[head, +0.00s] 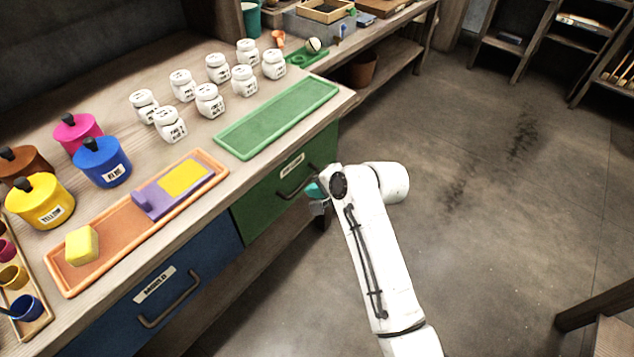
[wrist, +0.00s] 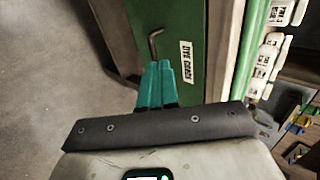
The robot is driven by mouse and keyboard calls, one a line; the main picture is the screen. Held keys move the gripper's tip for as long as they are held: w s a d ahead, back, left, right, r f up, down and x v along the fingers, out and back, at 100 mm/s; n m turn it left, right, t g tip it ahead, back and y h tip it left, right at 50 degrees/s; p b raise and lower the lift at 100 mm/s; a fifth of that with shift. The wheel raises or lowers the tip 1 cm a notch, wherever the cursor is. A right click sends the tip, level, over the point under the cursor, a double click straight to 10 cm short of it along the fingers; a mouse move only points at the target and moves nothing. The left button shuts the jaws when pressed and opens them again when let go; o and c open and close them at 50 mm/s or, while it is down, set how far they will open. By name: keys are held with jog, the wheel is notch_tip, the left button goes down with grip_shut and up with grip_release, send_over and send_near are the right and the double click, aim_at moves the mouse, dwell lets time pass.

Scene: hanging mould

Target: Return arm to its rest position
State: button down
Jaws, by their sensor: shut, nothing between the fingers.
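My white arm reaches up over the floor in front of the bench in the head view. My gripper (head: 316,190) is beside the green drawer front, partly hidden behind my own wrist. In the wrist view the teal fingers of my gripper (wrist: 157,82) are together with nothing between them. They point toward the green drawer (wrist: 200,20) and its dark handle (wrist: 154,45). I cannot tell whether the fingertips touch the handle. The green drawer (head: 262,205) looks closed in the head view.
The bench holds a green tray (head: 278,117), an orange tray (head: 85,262), several white jars (head: 170,125) and coloured pots (head: 102,162). A blue drawer (head: 190,278) is left of the green one. Open floor (head: 490,220) lies to the right; a wooden stool (head: 605,315) stands lower right.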

jog(key=shift+d+r, duration=0.1)
jog(key=s+d+f+n+g+h+p, duration=0.1)
jog(key=s+d+f+n+h, duration=0.15)
jog(key=s+d, duration=0.55)
jog(key=s+d+f+n+g+h+p, duration=0.1)
jog(key=s+d+f, duration=0.3)
jog(key=s+d, duration=0.4)
jog(key=s+d+r+n+g+h, duration=0.1)
jog(key=s+d, duration=0.3)
jog(key=s, duration=0.4)
jog(key=s+d+r+n+h+p, duration=0.1)
jog(key=s+d+h, duration=0.1)
jog(key=s+d, duration=0.3)
jog(key=s+d+r+n+g+h+p, duration=0.1)
jog(key=s+d, duration=0.4)
jog(key=s, duration=0.6)
jog(key=shift+s+r+g, duration=0.15)
jog(key=shift+r+g, duration=0.05)
jog(key=shift+g, duration=0.1)
